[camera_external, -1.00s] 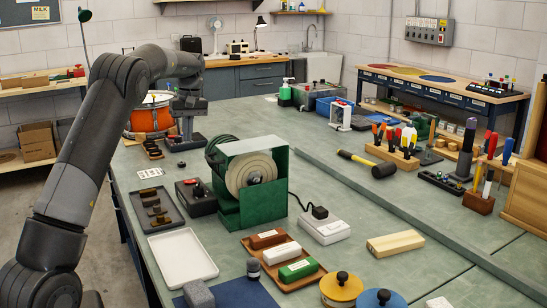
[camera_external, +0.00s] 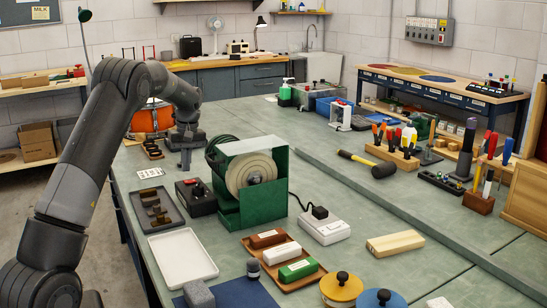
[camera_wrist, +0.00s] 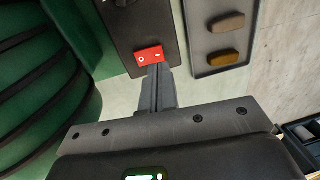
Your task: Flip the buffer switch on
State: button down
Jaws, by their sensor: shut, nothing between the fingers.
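The buffer switch is a red rocker (camera_wrist: 149,55) on a black box (camera_external: 196,198), marked O on its left and a line on its right in the wrist view. I cannot tell which side is pressed down. The box stands just left of the green buffer (camera_external: 240,208) with its pale wheel (camera_external: 251,174). My gripper (camera_wrist: 158,70) has its fingers shut together and empty. In the wrist view the fingertips overlap the near edge of the rocker; I cannot tell whether they touch it. In the external view my gripper (camera_external: 185,165) is above and behind the box.
A dark tray (camera_external: 157,211) with brown bars lies left of the box. A white tray (camera_external: 183,258) is in front of it. The buffer housing stands tall close to the box's right. A white power strip (camera_external: 324,226) and a wooden tray (camera_external: 284,262) of bars lie farther right.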

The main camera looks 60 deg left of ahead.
aim_at(186, 181)
jog(key=shift+s+f, duration=0.2)
jog(key=shift+f, duration=1.45)
jog(key=shift+s+f, duration=0.1)
jog(key=shift+f, duration=0.2)
